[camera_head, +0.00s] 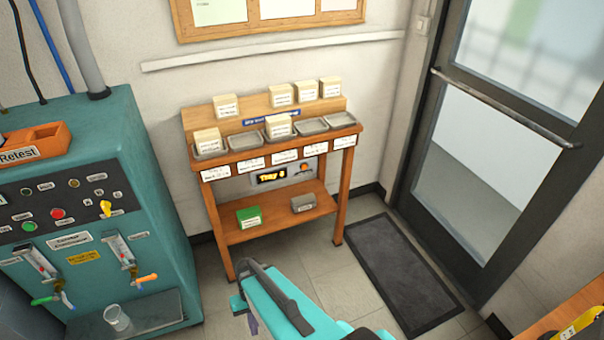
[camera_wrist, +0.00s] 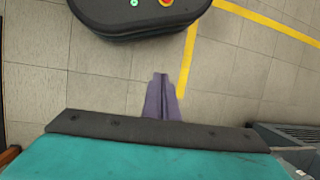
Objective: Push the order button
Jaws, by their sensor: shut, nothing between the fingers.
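No button with a readable "order" label shows. A dark panel (camera_head: 283,173) with a lit display reading "Tray 4" hangs under the top of the wooden tray stand (camera_head: 226,227). A small orange-red spot shows at its right end, too small to tell if it is a button. My gripper (camera_head: 252,325) is low in the head view, in front of the stand and apart from it, partly hidden by my arm. In the wrist view its purple fingers (camera_wrist: 161,95) are together and empty, above the tiled floor.
A teal machine (camera_head: 165,215) with a green button (camera_head: 29,227), a red button (camera_head: 57,213) and valves stands at left. The stand holds metal trays and pale boxes; a green box (camera_head: 249,217) sits on its lower shelf. A dark mat (camera_head: 400,270) lies by the glass door.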

